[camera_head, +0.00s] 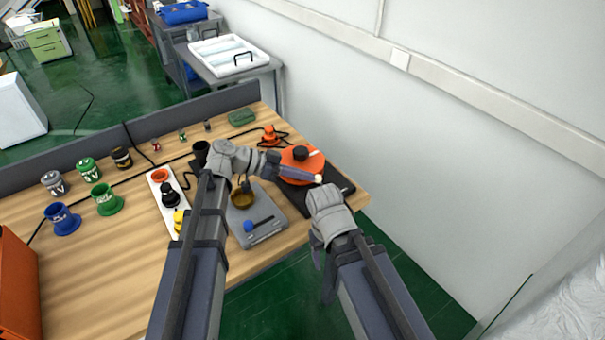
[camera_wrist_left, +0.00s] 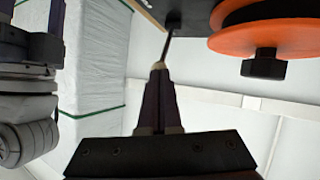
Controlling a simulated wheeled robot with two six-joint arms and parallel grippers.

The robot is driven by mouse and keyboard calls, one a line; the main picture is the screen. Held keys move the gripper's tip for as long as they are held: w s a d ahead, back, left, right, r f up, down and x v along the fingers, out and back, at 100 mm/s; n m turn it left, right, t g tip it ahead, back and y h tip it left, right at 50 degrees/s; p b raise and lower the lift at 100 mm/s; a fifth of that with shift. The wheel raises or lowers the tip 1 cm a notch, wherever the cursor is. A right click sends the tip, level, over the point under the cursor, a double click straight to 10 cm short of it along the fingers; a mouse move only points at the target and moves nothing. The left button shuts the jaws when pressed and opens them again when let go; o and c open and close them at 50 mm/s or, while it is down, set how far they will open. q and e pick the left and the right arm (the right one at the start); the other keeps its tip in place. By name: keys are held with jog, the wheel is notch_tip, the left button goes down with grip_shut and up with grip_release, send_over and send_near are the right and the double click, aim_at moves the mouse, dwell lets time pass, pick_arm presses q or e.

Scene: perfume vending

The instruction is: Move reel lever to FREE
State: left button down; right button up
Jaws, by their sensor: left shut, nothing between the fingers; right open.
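The orange reel (camera_head: 302,165) with a black knob on top sits on a dark base (camera_head: 335,193) at the table's right end. In the left wrist view the reel (camera_wrist_left: 270,38) is upper right, with its black knob (camera_wrist_left: 264,65) pointing down. A thin dark lever (camera_wrist_left: 169,45) stands beside the reel. My left gripper (camera_head: 317,179) is shut and empty at the reel's near right edge. Lever markings are unreadable.
A grey scale (camera_head: 265,232) with an amber bowl and a white strip (camera_head: 157,190) with coloured knobs lie left of the reel. An orange-and-black item (camera_head: 270,135) stands behind it. A white wall (camera_head: 450,150) is at right. Several coloured cups stand farther left.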

pick_arm(q)
jog(key=w+d+r+n+g+y+p, duration=0.1)
jog(key=w+d+r+g+y+p, duration=0.1)
jog(key=p, duration=0.7)
jog(key=w+d+g+y, duration=0.1)
jog(key=w+d+y, duration=0.1)
jog(key=d+y, duration=0.1)
jog(key=shift+w+d+n+y+p, duration=0.25)
jog(key=shift+d+n+y+p, duration=0.15)
jog(key=shift+d, duration=0.2)
jog(key=shift+r, duration=0.2)
jog(key=shift+r+p, duration=0.7)
jog(key=shift+p, duration=0.15)
